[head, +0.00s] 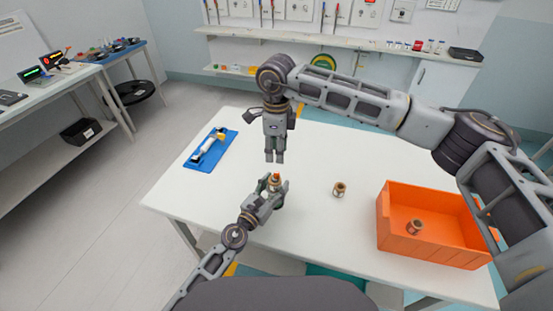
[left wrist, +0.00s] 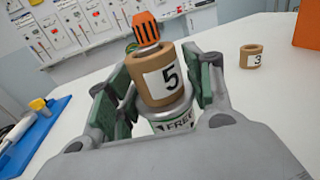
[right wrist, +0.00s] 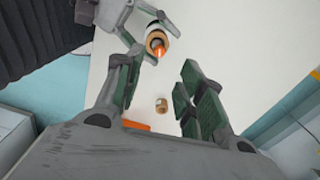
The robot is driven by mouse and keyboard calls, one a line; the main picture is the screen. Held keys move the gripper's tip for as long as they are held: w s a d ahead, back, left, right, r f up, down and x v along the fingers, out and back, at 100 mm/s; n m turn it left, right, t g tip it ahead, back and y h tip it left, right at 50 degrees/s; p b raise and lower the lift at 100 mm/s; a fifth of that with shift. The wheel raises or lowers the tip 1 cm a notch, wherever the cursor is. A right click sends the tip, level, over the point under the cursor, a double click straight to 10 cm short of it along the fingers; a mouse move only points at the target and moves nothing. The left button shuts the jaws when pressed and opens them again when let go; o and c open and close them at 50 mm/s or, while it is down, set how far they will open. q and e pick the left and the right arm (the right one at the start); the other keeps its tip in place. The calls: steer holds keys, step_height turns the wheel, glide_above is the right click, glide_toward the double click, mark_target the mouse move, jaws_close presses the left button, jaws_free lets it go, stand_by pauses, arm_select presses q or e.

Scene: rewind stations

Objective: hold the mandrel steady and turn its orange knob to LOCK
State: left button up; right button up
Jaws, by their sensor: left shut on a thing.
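The mandrel stands upright on the white table, carrying a brown core (left wrist: 163,78) marked 5. Its orange knob (left wrist: 146,29) is on top and also shows in the head view (head: 276,176). Its pale lower body (left wrist: 175,122) bears the word FREE; the rest of that label is hidden. My left gripper (head: 275,186) is shut on the mandrel, its green-padded fingers on both sides. My right gripper (head: 275,160) points down above the knob, apart from it. In the right wrist view its fingers (right wrist: 155,95) are spread with nothing between them.
A loose brown core (head: 339,189), marked 3, stands right of the mandrel. An orange bin (head: 404,244) at the right holds another core (head: 414,227). A blue mat (head: 192,160) at the left bears a white roller with a yellow end. The table between is clear.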

steer(key=shift+r, duration=1.3)
arm_select(q)
steer(key=o, duration=1.2)
steer(key=shift+o, duration=0.2)
steer(key=shift+s+a, duration=0.1)
steer(key=shift+s, duration=0.05)
steer(key=v, duration=1.1)
steer(key=shift+s, duration=0.3)
steer(key=shift+a, duration=0.1)
steer(key=shift+s+a+f, duration=0.1)
arm_select(e)
steer(key=shift+a+f, duration=0.1)
